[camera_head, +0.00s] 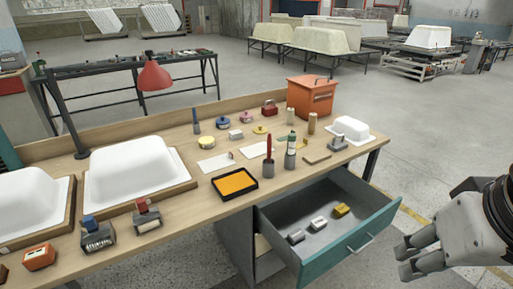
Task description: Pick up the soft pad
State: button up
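No single thing is plainly the soft pad. A flat orange-yellow pad (235,183) lies in a shallow black tray (252,189) near the bench's front edge. A small yellow block (341,210) lies in the open drawer (318,251), beside two whitish blocks, the nearer one (296,236) and the middle one (318,223). My gripper (404,260) is at the lower right, beyond the drawer's right end and apart from everything. Its two fingers point left with a gap between them, and it looks open and empty.
The wooden bench (205,205) holds white tub shells (135,172), stamps, bottles, small pots and an orange box (311,97). A red lamp (154,76) stands at the back left. The teal-fronted drawer juts toward me. The floor (440,165) to the right is clear.

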aim_at(342, 209)
jog(key=i+l+z, duration=0.15)
jog(key=i+l, duration=0.25)
jog(key=i+l+z, duration=0.15)
jog(key=i+l, duration=0.15)
jog(key=i, duration=0.35)
